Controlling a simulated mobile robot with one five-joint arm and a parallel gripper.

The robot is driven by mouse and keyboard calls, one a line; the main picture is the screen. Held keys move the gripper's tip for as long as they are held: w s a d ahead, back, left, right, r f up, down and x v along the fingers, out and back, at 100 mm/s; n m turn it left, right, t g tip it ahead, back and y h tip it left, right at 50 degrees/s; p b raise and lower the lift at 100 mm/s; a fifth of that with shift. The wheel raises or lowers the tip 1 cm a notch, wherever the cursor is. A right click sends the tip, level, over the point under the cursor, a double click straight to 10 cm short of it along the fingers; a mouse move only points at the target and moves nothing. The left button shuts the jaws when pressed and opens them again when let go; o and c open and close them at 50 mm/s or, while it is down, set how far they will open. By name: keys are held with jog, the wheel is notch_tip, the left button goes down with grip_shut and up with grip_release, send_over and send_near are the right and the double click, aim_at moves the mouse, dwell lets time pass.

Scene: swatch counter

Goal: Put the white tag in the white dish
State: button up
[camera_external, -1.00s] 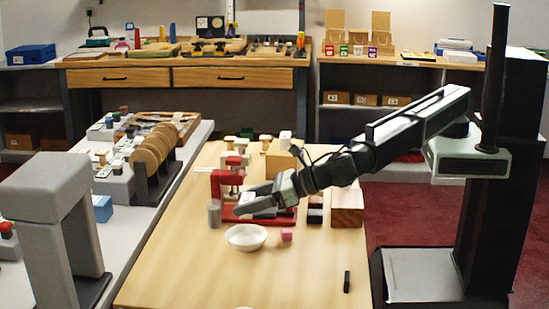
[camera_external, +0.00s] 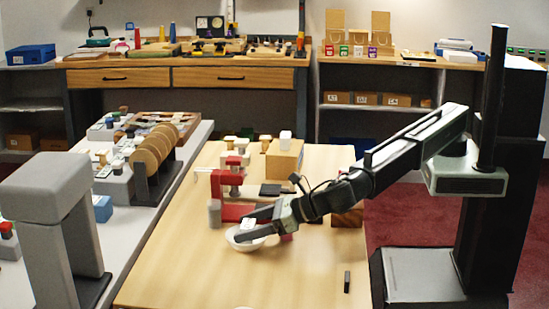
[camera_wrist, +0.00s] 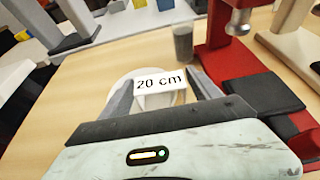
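The white tag (camera_wrist: 160,80), printed "20 cm", sits between the two fingertips in the wrist view, spanning the gap between them. It also shows as a small white patch at the gripper in the external view (camera_external: 248,224). My gripper (camera_external: 246,231) is shut on it, tilted down over the white dish (camera_external: 238,245). The dish is a shallow round bowl on the wooden table, partly hidden by the fingers. In the wrist view the dish rim (camera_wrist: 117,80) shows behind and below the tag. I cannot tell whether the tag touches the dish.
A red stand (camera_external: 217,186) and a grey cylinder (camera_external: 214,213) stand just behind the dish. A pink block (camera_external: 287,237) is partly hidden beside my gripper. The table's front left is clear.

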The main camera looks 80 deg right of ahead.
jog(key=shift+r, duration=0.15)
jog(key=shift+s+r+p, duration=0.2)
jog(key=shift+s+p, duration=0.05)
jog(key=shift+p, duration=0.1)
jog(key=p+v, duration=0.4)
jog(key=v, duration=0.6)
jog(key=shift+s+r, duration=0.25)
jog(key=shift+s, duration=0.45)
